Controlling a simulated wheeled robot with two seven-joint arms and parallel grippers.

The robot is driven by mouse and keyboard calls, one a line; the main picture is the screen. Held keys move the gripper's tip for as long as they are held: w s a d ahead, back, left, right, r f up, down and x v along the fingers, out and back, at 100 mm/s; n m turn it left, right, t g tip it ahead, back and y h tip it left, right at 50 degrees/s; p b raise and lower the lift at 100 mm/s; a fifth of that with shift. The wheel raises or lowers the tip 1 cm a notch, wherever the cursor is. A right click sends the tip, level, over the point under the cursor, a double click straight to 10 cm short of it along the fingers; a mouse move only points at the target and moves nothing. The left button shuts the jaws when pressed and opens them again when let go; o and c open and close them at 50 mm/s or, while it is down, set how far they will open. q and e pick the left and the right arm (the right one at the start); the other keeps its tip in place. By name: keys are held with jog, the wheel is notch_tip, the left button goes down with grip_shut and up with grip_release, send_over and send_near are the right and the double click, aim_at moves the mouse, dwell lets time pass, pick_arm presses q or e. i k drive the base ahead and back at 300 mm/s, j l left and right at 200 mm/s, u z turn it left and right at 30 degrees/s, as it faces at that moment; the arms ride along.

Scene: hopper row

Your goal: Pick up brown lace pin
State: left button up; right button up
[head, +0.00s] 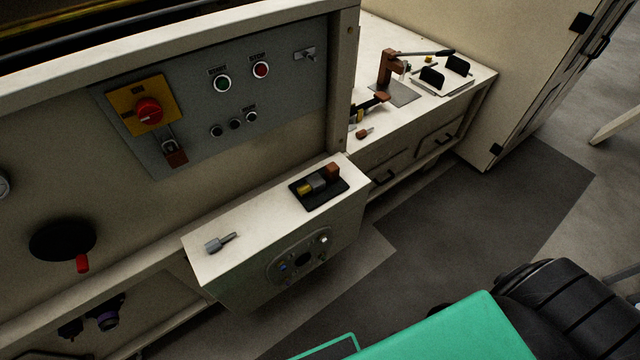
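A small brown piece with a short narrow end (364,132) lies on the pale bench top at the upper middle, near the bench's front left corner. Its shape suits the brown lace pin, but it is too small to be sure. A similar grey piece with a thin shank (220,242) lies on the pale box top nearer to me. Neither of my grippers is in view, and nothing touches either piece.
A black tray (327,198) holding yellow, grey and brown blocks sits on the box top. A brown lever press (390,75) stands on the bench (440,112). The cream control panel wall (70,130) rises left of the bench.

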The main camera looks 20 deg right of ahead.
aim_at(363, 133)
jog(key=l, duration=0.6)
jog(key=i+l, duration=0.1)
jog(key=l, duration=0.55)
